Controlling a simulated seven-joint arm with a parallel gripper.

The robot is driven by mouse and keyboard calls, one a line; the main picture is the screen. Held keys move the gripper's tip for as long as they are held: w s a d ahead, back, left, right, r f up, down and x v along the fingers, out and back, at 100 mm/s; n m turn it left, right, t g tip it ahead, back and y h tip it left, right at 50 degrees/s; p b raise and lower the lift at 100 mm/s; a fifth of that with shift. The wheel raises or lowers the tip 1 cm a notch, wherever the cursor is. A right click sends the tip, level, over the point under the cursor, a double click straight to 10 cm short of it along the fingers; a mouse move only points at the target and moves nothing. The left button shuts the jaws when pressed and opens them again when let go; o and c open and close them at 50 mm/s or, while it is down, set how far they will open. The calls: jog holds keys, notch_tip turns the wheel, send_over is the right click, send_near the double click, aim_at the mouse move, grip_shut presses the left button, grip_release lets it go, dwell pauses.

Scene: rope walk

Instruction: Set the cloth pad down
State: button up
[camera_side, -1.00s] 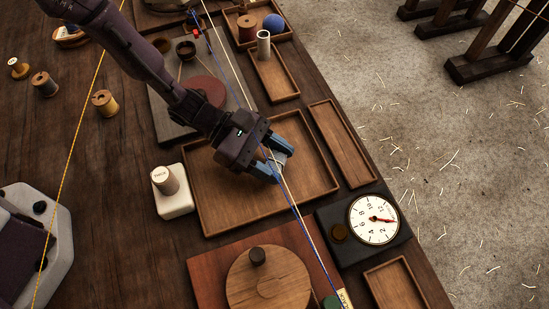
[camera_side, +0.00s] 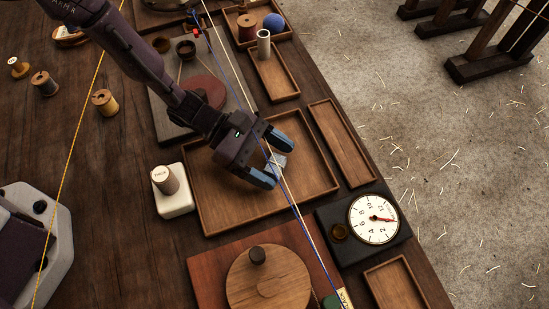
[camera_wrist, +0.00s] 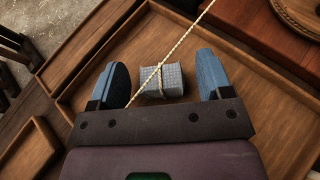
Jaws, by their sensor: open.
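The cloth pad (camera_wrist: 172,82) is a small grey checked bundle tied with a cord. It lies in the large shallow wooden tray (camera_side: 215,222), and it also shows in the side view (camera_side: 277,161). My gripper (camera_side: 275,160) is over the tray with its blue fingers spread wide. In the wrist view my gripper (camera_wrist: 162,85) has one finger on each side of the pad, with clear gaps to both. A pale rope (camera_wrist: 190,38) crosses in front of the pad in the wrist view; I cannot tell whether it touches.
A blue and a pale line (camera_side: 293,205) run past my gripper. A white dial (camera_side: 374,219) stands right of the tray, and a white block with a spool (camera_side: 174,198) stands left. A round wooden disc (camera_side: 268,285) is in front. Narrow empty trays (camera_side: 342,143) lie to the right.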

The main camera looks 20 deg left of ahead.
jog(key=v, duration=0.5)
jog(key=shift+d+r, duration=0.1)
jog(key=shift+r, duration=0.25)
notch_tip(320, 180, up, 6)
jog(key=shift+d, duration=0.1)
jog(key=s+a+r+m+y, duration=0.2)
jog(key=a+r+m+y, duration=0.1)
jog(key=a+r+m, duration=0.4)
jog(key=s+a+r+m+y, duration=0.2)
jog(key=a+r+m, duration=0.25)
jog(key=r, duration=0.45)
jog(key=s+a+r+m+t+y, duration=0.2)
jog(key=s+a+r+m+y, duration=0.1)
jog(key=a, duration=0.6)
jog(key=s+a+r+m+t+y, duration=0.3)
jog(key=s+a+r+y, duration=0.2)
jog(key=a, duration=0.5)
jog(key=s+r, duration=0.1)
jog(key=s, duration=0.1)
jog(key=shift+s+a+t, duration=0.3)
jog(key=shift+s+a, duration=0.05)
